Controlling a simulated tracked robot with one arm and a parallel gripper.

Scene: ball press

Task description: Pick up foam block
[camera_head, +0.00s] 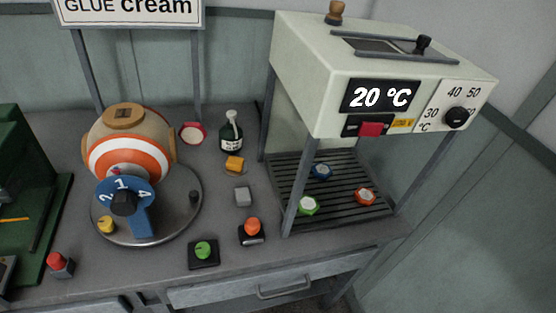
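My gripper is not in view.
A striped ball machine (132,145) with a blue dial stands left. A dark bottle (231,134) stands behind the blocks. A green button (203,250) and an orange button (252,228) lie in front. The heater (380,55) overhangs a slatted rack (335,178) at right.

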